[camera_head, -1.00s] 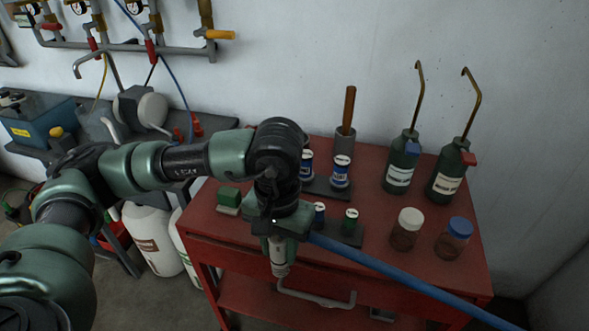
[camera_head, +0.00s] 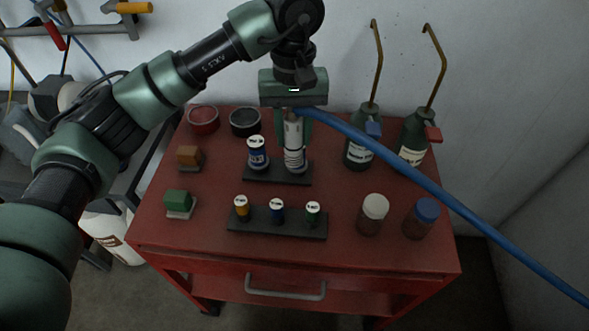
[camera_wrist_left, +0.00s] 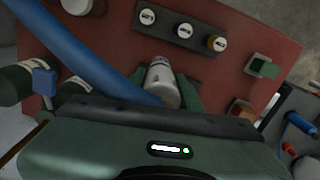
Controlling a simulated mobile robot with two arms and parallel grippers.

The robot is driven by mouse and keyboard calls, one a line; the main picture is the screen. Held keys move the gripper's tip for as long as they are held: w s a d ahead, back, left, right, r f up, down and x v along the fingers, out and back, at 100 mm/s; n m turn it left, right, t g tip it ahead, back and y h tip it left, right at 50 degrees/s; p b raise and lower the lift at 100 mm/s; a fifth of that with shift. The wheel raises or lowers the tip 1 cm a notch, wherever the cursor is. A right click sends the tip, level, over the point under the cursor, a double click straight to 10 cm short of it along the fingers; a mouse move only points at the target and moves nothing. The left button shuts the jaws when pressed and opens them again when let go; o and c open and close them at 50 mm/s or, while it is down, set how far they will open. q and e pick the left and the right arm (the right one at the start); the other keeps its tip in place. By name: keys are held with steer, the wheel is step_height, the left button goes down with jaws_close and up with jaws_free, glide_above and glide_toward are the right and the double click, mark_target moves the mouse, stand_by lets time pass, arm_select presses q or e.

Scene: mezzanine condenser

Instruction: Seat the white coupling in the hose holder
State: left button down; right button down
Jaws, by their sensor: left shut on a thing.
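My left gripper (camera_head: 293,132) is shut on the white coupling (camera_head: 293,150), a pale cylinder with a ringed lower end, held roughly upright. A blue hose (camera_head: 400,172) runs from it to the right. In the head view the coupling overlaps the right end of the back dark rack (camera_head: 262,174); whether it touches the rack I cannot tell. The wrist view shows the coupling (camera_wrist_left: 160,82) between the fingers and the hose (camera_wrist_left: 72,45) beside it. I cannot make out a hose holder with certainty. My right gripper is not in view.
A blue-labelled can (camera_head: 257,153) stands just left of the coupling. A front rack (camera_head: 295,223) holds three small cans. Two green bottles (camera_head: 362,140) (camera_head: 412,150) with bent spouts and two jars (camera_head: 373,214) (camera_head: 421,218) stand right.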

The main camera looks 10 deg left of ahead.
mark_target(294, 164)
arm_select(q)
step_height(294, 164, down, 9)
steer(key=shift+f+p, duration=0.1)
steer(key=shift+p, duration=1.05)
step_height(294, 164, down, 5)
steer(key=shift+w+p, duration=0.1)
steer(key=shift+p, duration=0.55)
steer(key=shift+f+b, duration=0.15)
steer(key=shift+b, duration=0.2)
steer(key=c, duration=1)
jaws_free()
steer(key=shift+c, duration=0.2)
steer(key=shift+o, duration=0.4)
